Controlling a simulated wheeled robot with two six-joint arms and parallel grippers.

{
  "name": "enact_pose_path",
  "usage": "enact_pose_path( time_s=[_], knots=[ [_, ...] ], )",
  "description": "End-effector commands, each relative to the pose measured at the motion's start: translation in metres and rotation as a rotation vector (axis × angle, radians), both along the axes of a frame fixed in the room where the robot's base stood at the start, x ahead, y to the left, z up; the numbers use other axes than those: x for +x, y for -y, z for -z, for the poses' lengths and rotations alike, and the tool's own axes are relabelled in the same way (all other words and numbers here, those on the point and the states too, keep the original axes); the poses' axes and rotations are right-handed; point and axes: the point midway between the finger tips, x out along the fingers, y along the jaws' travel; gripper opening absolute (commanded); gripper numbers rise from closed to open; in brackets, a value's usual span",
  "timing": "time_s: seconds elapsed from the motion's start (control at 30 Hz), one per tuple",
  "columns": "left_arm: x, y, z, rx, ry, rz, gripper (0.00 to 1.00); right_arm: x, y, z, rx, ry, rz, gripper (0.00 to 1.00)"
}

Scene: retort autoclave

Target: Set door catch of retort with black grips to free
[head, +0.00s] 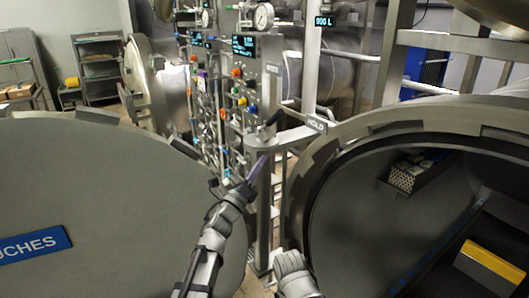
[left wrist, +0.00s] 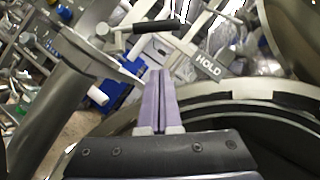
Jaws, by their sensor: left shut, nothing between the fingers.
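The door catch with its black grip (head: 273,118) sits on top of a grey post between the open retort door and the vessel mouth. A HOLD plate (head: 316,123) is beside it on the right. In the left wrist view the black grip (left wrist: 150,27) lies beyond the fingertips, with the HOLD plate (left wrist: 208,65) to its right. My left gripper (head: 262,160) is shut and empty, just below the grip in the head view and apart from it in the wrist view (left wrist: 160,74). My right gripper is out of view; only part of my right arm shows at the bottom.
The big grey retort door (head: 110,215) with a blue sign stands open at left. The open vessel rim (head: 300,180) is at right, with a yellow-topped block (head: 492,260) inside. Pipes, valves and gauges (head: 263,16) crowd the space behind the post.

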Motion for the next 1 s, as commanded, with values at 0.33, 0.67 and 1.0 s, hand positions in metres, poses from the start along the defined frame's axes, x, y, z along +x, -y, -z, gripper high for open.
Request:
enact_pose_path(
  time_s=[0.33,0.67,1.0],
  knots=[
    [0.043,0.024,-0.025,-0.001,-0.001,0.001,0.00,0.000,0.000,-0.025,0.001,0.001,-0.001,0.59],
    [0.090,0.038,-0.061,-0.001,-0.002,-0.001,0.00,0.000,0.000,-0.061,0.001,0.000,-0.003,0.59],
    [0.099,0.034,-0.069,-0.003,-0.002,0.000,0.00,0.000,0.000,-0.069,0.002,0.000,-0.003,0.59]
  ],
)
